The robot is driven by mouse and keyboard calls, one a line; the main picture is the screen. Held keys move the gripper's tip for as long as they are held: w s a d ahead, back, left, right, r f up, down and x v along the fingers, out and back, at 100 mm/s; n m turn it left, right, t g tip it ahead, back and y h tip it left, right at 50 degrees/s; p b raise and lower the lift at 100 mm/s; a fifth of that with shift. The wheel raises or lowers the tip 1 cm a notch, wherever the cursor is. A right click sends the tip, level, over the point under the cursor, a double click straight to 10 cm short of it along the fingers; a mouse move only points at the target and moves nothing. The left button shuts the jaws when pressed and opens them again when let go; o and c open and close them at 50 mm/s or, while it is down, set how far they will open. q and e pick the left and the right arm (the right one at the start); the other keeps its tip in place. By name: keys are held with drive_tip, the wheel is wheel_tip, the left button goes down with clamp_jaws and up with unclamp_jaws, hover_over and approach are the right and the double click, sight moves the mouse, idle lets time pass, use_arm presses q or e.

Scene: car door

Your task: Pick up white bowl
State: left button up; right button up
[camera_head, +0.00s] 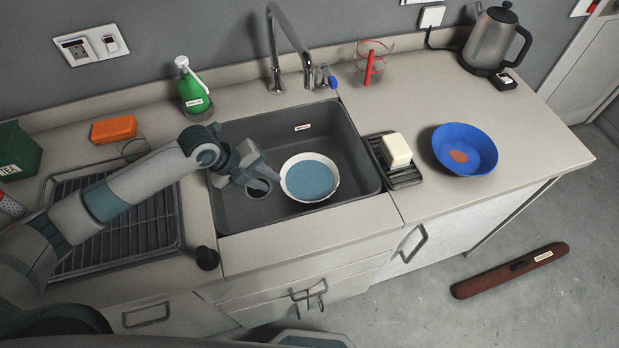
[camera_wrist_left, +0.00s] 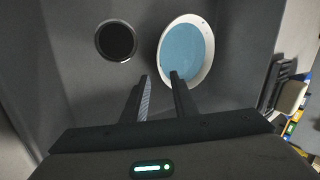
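The white bowl (camera_head: 310,178) sits in the dark sink (camera_head: 235,213), right of the drain. Its rim is white and its inside looks blue. It also shows in the left wrist view (camera_wrist_left: 187,55), up and to the right of my fingers. My left gripper (camera_head: 265,183) is over the sink, just left of the bowl, near the drain. Its two fingers (camera_wrist_left: 158,82) are apart with nothing between them. The right fingertip overlaps the bowl's lower edge in the wrist view; I cannot tell if they touch. My right gripper is not in view.
The faucet (camera_head: 290,50) stands behind the sink. A soap bar on a dark rack (camera_head: 402,178) and a blue bowl (camera_head: 480,140) lie to the right. The sink walls surround the bowl.

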sight(284, 187)
use_arm(q)
drive_tip(key=shift+p+x, duration=0.45)
drive_tip(key=shift+x, duration=1.55)
drive_tip(key=shift+w+p+x, duration=0.2)
drive_tip(key=shift+p+x, duration=0.85)
drive_tip(key=shift+x, duration=0.05)
drive_tip(key=shift+p+x, duration=0.35)
drive_tip(key=shift+x, duration=1.05)
clamp_jaws()
drive_tip(key=shift+w+r, duration=0.1)
